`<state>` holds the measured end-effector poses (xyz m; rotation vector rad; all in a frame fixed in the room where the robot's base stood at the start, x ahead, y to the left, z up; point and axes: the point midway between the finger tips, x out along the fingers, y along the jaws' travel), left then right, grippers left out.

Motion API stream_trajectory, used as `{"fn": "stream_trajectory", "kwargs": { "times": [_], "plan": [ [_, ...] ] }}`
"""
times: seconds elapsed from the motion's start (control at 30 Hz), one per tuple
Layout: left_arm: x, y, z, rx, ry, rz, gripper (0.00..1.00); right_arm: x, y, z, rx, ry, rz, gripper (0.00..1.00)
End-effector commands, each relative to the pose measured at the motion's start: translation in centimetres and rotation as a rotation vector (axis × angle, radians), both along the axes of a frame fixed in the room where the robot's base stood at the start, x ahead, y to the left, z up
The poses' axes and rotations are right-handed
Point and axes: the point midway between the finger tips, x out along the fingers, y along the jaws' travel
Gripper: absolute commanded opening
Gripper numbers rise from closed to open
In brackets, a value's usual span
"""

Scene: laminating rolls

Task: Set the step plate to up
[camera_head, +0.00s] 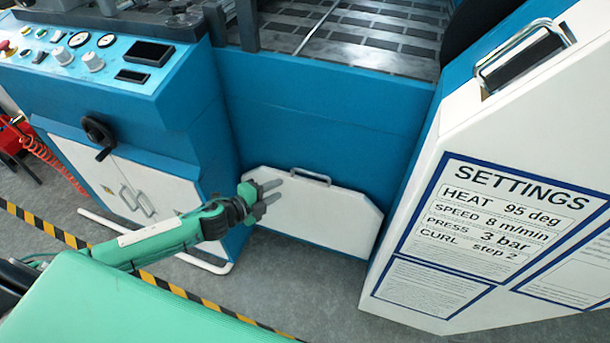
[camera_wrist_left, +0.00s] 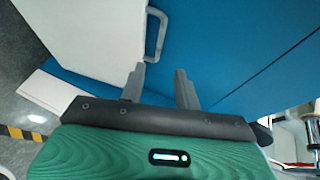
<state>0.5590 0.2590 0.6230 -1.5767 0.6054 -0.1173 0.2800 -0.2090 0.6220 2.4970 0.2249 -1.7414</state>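The step plate (camera_head: 318,212) appears to be the white panel with cut corners low on the blue machine front. Its metal handle (camera_head: 310,177) is at its top edge. I cannot tell for sure whether the plate is flush against the front or tilted out. My left gripper (camera_head: 280,190) is open and empty, in front of the plate's upper left part, left of the handle. In the left wrist view the open fingers (camera_wrist_left: 160,72) point toward the handle (camera_wrist_left: 156,35), which stands apart from them beyond the tips. The white plate (camera_wrist_left: 100,32) fills the upper left there. My right gripper is not in view.
A control cabinet (camera_head: 140,120) with knobs and a black crank stands at left. A white tubular bar (camera_head: 160,242) runs low before it. A white panel with a settings sheet (camera_head: 500,225) stands at right. Grey floor (camera_head: 310,280) is clear below the plate.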

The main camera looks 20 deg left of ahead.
Motion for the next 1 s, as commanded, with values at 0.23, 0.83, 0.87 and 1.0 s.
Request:
{"fn": "stream_trajectory", "kwargs": {
  "times": [0.23,0.83,0.87,1.0],
  "plan": [
    [3.2,-1.7,-0.9,-0.002,-0.002,0.001,0.33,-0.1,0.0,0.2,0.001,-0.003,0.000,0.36],
    [10.1,-5.3,-3.4,-0.001,0.000,-0.001,0.33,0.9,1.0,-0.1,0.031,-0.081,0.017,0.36],
    [10.2,-5.4,-3.4,-0.001,0.000,-0.001,0.33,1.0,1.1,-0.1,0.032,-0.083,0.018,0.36],
    [10.5,-5.5,-3.5,-0.001,0.000,-0.001,0.33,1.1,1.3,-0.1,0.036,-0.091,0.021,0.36]
  ]
}}
